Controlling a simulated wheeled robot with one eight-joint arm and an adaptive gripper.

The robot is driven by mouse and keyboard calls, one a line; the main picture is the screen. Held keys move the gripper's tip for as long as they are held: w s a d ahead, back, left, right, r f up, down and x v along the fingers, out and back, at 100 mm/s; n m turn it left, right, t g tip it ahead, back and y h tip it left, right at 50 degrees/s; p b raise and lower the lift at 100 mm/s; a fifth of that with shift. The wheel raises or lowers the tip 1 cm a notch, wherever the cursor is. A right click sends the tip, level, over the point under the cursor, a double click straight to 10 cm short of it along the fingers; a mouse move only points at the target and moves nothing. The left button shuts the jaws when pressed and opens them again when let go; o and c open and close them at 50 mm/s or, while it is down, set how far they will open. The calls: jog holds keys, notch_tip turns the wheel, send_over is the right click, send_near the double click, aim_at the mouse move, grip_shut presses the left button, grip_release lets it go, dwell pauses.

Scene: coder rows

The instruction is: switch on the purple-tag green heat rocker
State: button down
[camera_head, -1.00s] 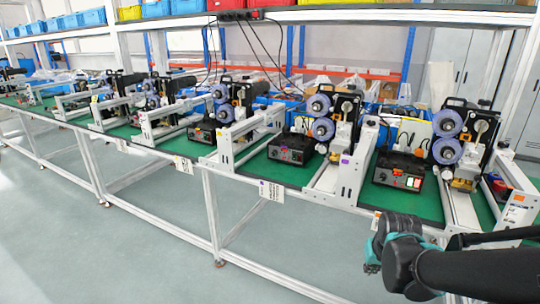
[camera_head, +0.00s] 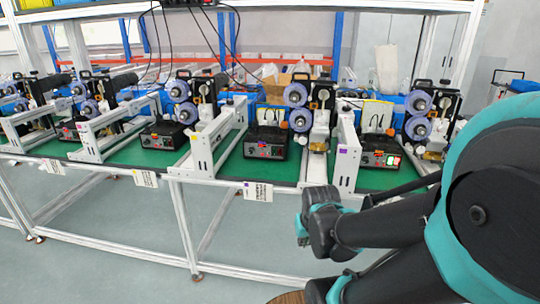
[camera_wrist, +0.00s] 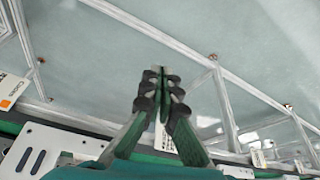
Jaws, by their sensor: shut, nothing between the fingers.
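A black control box (camera_head: 266,146) stands on the green bench top near the middle of the head view. Its front has small red and bluish spots; I cannot make out its green rocker or that rocker's position. A purple tag (camera_head: 343,150) is on the white end panel to the right of this box, and a card with a purple corner (camera_head: 257,191) hangs from the rail below it. My gripper (camera_head: 312,222) is in front of the bench, below and to the right of the box, touching nothing visible. In the wrist view its fingers (camera_wrist: 160,78) are shut and empty.
Another black box (camera_head: 382,157) with bright red and green lights stands right of the purple-tagged panel. White frames (camera_head: 208,145) and blue reels separate the stations. The bench's metal front rail (camera_head: 215,180) runs along the edge. The floor in front is open.

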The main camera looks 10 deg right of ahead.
aim_at(274, 151)
jog(key=w+a+r+t+y, duration=0.1)
jog(key=w+r+t, duration=0.1)
jog(key=w, duration=1)
jog(key=w+a+r+t+y, duration=0.1)
jog(key=w+a+r+t, duration=0.1)
jog(key=w, duration=0.9)
jog(key=w+a+r+t+y, duration=0.1)
jog(key=w+a+r+y, duration=0.1)
jog(key=w, duration=1)
jog(key=shift+w+r+n+t, duration=0.15)
jog(key=shift+r+t, duration=0.05)
jog(key=shift+r, duration=0.25)
jog(key=shift+w+r+n+t, duration=0.15)
jog(key=shift+r+t, duration=0.05)
jog(key=shift+r, duration=0.25)
jog(key=shift+w, duration=0.15)
jog(key=shift+w+d+f, duration=0.2)
jog(key=shift+w+d, duration=0.25)
jog(key=shift+w, duration=0.95)
jog(key=shift+w+d+f, duration=0.25)
jog(key=shift+w+d, duration=0.15)
jog(key=shift+w, duration=0.95)
jog(key=shift+w+d+f, duration=0.2)
jog(key=shift+w+d, duration=0.25)
jog(key=shift+w, duration=0.95)
jog(key=shift+w, duration=0.15)
jog(key=shift+w+d, duration=0.1)
jog(key=shift+w, duration=0.1)
